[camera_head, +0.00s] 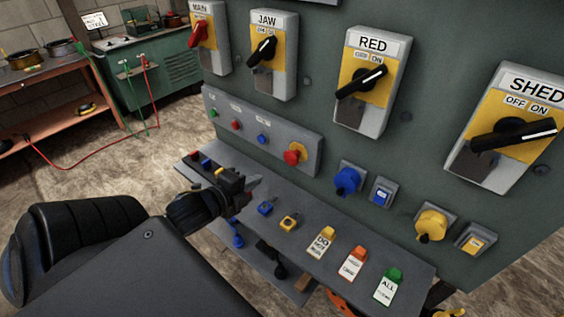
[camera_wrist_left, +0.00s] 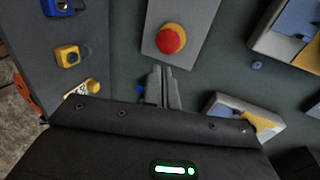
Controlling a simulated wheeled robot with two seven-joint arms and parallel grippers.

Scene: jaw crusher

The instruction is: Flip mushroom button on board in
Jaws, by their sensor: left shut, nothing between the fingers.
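The red mushroom button (camera_head: 293,154) sits at the right end of a grey button board (camera_head: 262,131) fixed to the green panel. In the left wrist view the red button (camera_wrist_left: 171,38) has a yellow collar and lies just beyond my fingertips. My left gripper (camera_head: 252,183) is below and to the left of the button in the head view, apart from it. Its fingers (camera_wrist_left: 160,72) are together with nothing between them. My right gripper is not in view.
Rotary switches labelled MAIN, JAW (camera_head: 263,51), RED (camera_head: 362,81) and SHED (camera_head: 513,133) stand above the board. A blue knob (camera_head: 347,179) and yellow knob (camera_head: 431,224) are to the right. A workbench (camera_head: 40,75) is at far left.

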